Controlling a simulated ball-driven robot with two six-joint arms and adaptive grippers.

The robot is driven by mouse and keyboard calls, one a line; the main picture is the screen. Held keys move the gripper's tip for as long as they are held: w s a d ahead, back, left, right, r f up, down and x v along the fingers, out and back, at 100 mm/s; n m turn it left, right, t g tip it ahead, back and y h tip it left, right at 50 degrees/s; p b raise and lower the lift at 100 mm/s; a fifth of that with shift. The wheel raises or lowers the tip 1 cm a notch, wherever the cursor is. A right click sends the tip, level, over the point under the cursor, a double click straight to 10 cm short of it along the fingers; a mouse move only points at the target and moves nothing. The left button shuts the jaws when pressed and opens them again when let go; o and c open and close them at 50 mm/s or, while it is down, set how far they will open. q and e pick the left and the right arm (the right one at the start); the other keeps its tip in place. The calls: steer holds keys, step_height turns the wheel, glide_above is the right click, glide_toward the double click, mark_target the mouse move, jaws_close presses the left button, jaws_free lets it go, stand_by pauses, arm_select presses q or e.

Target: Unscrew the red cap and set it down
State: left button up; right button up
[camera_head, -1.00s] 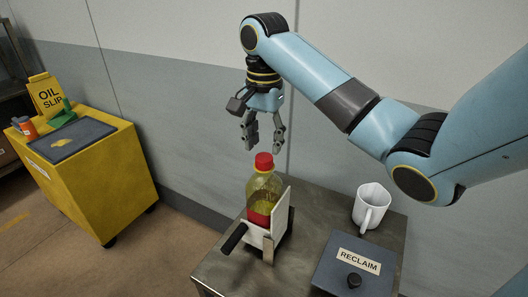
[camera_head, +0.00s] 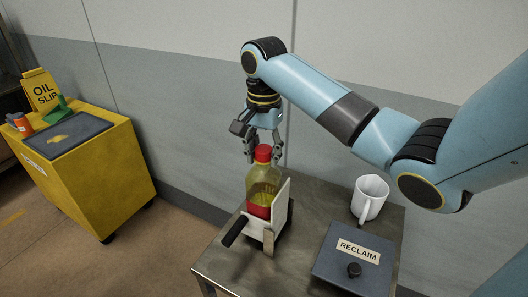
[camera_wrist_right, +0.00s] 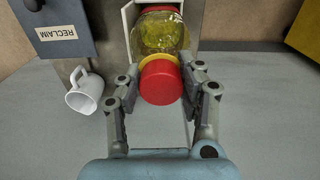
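The red cap (camera_head: 263,153) sits on top of an upright clear bottle (camera_head: 262,184) with yellow liquid and a red band low down. The bottle stands in a white holder (camera_head: 281,212) with a black handle. My right gripper (camera_head: 264,152) points down at cap height, open, with one finger on each side of the cap. In the right wrist view the cap (camera_wrist_right: 160,82) lies between the open fingers (camera_wrist_right: 164,82), and small gaps seem to show beside it. Whether a finger touches it I cannot tell. My left gripper is not in view.
The holder stands on a metal table (camera_head: 232,262). A white mug (camera_head: 369,197) and a dark box labelled RECLAIM (camera_head: 340,275) with a black knob are to the right. A yellow cabinet (camera_head: 100,180) stands at the left. A wall (camera_head: 200,140) is behind. The table's front left is bare.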

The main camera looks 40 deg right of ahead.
steer(key=shift+c, duration=0.9)
steer(key=n, duration=1.2)
steer(key=shift+d+r, duration=0.1)
steer(key=o, duration=0.7)
steer(key=m, duration=1.2)
steer(key=shift+c, duration=0.3)
